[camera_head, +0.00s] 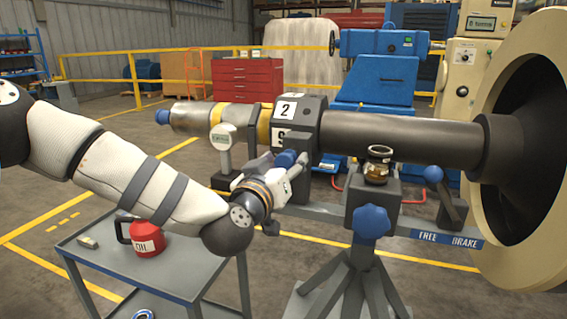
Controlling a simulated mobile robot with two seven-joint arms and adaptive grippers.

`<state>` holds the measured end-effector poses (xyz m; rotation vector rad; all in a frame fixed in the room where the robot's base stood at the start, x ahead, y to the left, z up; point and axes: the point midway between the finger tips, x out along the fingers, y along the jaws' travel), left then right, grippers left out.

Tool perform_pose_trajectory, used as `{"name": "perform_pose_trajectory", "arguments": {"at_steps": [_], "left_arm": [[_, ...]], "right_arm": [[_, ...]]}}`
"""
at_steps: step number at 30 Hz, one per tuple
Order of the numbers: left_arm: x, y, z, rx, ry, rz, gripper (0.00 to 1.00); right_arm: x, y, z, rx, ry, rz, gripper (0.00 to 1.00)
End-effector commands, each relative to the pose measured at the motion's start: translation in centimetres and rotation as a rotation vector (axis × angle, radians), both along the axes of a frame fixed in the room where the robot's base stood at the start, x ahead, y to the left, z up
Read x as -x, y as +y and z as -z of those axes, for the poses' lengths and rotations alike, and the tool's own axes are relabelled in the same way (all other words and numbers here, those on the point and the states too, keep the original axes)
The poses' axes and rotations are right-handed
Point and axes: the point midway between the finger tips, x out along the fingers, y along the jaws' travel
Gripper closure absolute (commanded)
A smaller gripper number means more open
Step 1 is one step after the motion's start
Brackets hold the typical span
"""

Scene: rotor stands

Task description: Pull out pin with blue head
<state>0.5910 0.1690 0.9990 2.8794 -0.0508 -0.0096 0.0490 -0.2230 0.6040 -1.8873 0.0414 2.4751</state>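A small blue head (287,158), which looks like the pin's, shows beside the black block marked 2 (297,115) on the rotor shaft. My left gripper (297,172) is right at this blue head, just below and in front of it. The gripper's fingers are small and partly hidden, so I cannot tell whether they are open, touching the head or shut on it. The pin's shank is not visible. My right gripper is not in view.
A grey stand with a large blue knob (370,221) supports the dark shaft (400,138). A blue-ball lever (433,174) stands by the FREE/BRAKE label (450,238). An amber jar (377,166) sits on the stand. A red oil can (147,240) is on the grey cart (185,278).

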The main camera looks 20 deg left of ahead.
Motion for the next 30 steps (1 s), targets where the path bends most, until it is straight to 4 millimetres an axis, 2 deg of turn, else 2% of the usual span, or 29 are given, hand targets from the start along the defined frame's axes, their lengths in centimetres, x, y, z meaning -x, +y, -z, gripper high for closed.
{"name": "perform_pose_trajectory", "arguments": {"at_steps": [5,8,15,21,24,30], "left_arm": [[0.0,0.0,-0.1,0.0,-0.002,-0.001,0.48],[0.9,0.0,-0.1,0.0,-0.001,0.002,0.48],[7.2,0.2,-0.1,0.0,0.0,0.003,0.48],[11.1,0.4,-0.1,0.0,0.0,0.001,0.48],[11.9,0.4,-0.1,0.0,-0.001,0.0,0.48],[12.0,0.5,-0.1,0.0,-0.002,-0.001,0.48]], "right_arm": [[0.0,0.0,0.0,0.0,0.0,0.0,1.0],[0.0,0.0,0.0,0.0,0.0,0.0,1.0],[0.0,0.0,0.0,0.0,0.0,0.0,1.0],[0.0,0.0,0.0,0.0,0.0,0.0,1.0],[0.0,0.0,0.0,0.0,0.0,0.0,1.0],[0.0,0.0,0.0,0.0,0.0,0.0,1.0]]}}
